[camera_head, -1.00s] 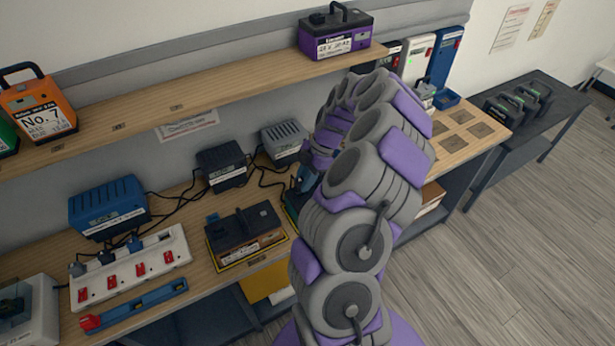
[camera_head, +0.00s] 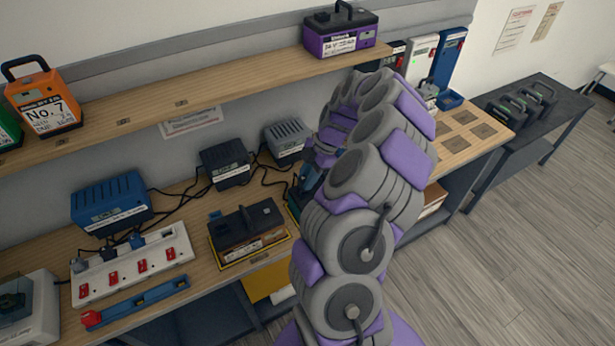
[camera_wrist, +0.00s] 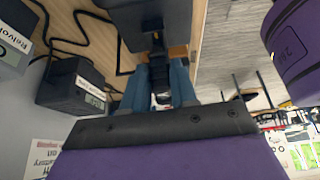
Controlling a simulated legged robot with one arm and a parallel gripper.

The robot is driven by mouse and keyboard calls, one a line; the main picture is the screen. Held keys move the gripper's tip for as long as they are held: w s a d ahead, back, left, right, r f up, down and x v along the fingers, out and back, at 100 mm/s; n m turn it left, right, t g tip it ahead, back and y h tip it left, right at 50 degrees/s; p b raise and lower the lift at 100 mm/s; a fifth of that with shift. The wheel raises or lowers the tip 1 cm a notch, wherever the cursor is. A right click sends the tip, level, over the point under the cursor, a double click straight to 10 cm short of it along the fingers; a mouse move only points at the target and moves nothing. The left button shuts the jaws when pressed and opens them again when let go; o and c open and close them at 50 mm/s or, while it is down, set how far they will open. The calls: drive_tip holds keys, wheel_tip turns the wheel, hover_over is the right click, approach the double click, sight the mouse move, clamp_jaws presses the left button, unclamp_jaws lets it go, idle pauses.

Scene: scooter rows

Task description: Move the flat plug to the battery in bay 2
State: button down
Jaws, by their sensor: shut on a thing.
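My gripper (camera_head: 303,182) is low over the bench, right of the middle, partly hidden by my arm. In the wrist view its blue fingers (camera_wrist: 163,85) are shut on a small dark piece, which looks like the flat plug (camera_wrist: 158,65). A dark block fills the view just beyond the fingertips; whether the plug touches it I cannot tell. In the head view a dark battery (camera_head: 247,228) sits in a yellow-outlined bay left of the gripper. A teal-edged unit is mostly hidden behind my arm. I cannot read the bay numbers.
A blue charger (camera_head: 110,203), a black charger (camera_head: 224,163) and a grey charger (camera_head: 287,140) stand along the wall with loose black cables. A white power strip (camera_head: 131,263) lies at left. The shelf above holds an orange battery (camera_head: 44,100) and a purple battery (camera_head: 340,32).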

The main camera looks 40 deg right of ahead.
drive_tip(key=shift+d, duration=0.15)
drive_tip(key=shift+d+f+b, duration=0.15)
drive_tip(key=shift+d+b, duration=0.35)
drive_tip(key=shift+d, duration=0.15)
drive_tip(key=shift+a, duration=0.35)
drive_tip(key=shift+d, duration=0.15)
drive_tip(key=shift+a+b, duration=0.35)
drive_tip(key=shift+a, duration=0.05)
drive_tip(key=shift+d, duration=0.15)
drive_tip(key=shift+f+b, duration=0.6)
drive_tip(key=shift+f, duration=0.25)
drive_tip(key=c, duration=0.8)
unclamp_jaws()
